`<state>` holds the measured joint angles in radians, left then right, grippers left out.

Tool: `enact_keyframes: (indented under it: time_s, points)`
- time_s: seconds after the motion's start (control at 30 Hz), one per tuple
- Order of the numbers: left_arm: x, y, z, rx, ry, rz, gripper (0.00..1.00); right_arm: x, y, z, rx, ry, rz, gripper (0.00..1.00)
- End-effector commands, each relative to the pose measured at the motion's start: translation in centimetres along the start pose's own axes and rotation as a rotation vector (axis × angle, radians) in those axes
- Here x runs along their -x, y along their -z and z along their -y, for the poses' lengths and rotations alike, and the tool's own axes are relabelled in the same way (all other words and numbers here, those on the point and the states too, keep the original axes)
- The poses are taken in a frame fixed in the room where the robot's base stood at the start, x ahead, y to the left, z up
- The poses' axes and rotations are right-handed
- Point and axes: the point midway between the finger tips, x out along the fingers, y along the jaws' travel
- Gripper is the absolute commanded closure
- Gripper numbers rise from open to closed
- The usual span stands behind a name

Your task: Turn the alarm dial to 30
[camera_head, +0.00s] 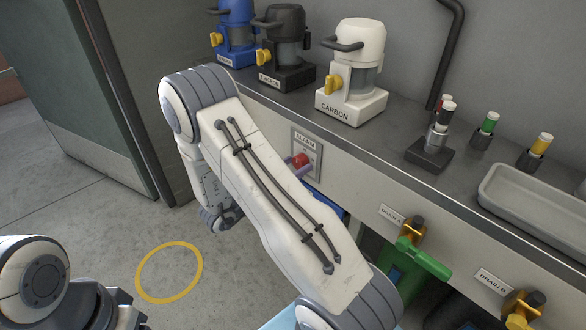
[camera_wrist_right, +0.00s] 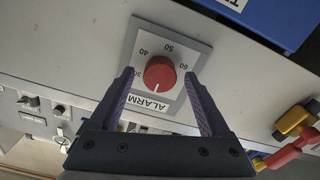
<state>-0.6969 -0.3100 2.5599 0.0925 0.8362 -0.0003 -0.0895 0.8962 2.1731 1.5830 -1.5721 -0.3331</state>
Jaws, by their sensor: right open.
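The red alarm dial (camera_wrist_right: 160,72) sits on a grey plate (camera_wrist_right: 137,33) with the ALARM label and numbers 30, 40, 50 and 60, seen upside down in the right wrist view. Its white mark points to the label side, near neither 30 nor 60. My right gripper (camera_wrist_right: 159,78) is open, with one purple finger on each side of the dial; I cannot tell whether they touch it. In the head view the dial (camera_head: 300,160) shows beside my right arm, which hides most of that gripper. Part of my left gripper (camera_head: 128,312) shows at lower left, its jaws unclear.
The dial is on the counter's front panel. A white CARBON unit (camera_head: 353,75), a black one (camera_head: 285,50) and a blue one (camera_head: 236,35) stand on the counter above. Drain valves A (camera_head: 413,228) and B (camera_head: 522,306) are at the right. Floor at left is clear.

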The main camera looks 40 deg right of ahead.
Motion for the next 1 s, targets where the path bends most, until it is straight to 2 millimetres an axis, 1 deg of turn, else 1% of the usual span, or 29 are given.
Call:
enact_keyframes:
  time_s: [0.23,0.27,0.3,0.37,0.4,0.47,0.77,1.0]
  points:
    - [-0.01,0.0,0.0,0.0,0.0,0.0,0.4,-0.12,0.02,0.01,0.001,0.001,0.0,0.19]
    - [-0.01,0.0,0.0,0.0,0.0,0.0,0.4,-0.11,0.02,0.01,0.001,0.001,0.0,0.23]
    - [-0.01,0.0,0.0,0.0,0.0,0.0,0.4,-0.11,0.01,0.01,0.001,0.001,0.0,0.38]
    - [-0.01,0.0,0.0,0.0,0.0,0.0,0.4,-0.1,0.01,0.01,0.001,0.001,0.0,0.61]
    - [-0.01,0.0,0.0,0.0,0.0,0.0,0.4,-0.1,0.01,0.01,0.001,0.001,0.0,0.77]
    - [-0.01,0.0,0.0,0.0,0.0,0.0,0.4,-0.09,0.01,0.02,0.001,0.001,0.0,1.0]
    - [0.01,0.0,0.0,0.0,0.0,0.0,0.4,-0.08,0.0,0.02,-0.029,0.002,0.0,1.0]
    - [0.06,0.0,0.0,0.0,0.0,0.0,0.4,-0.07,-0.02,0.02,-0.152,0.002,0.0,1.0]
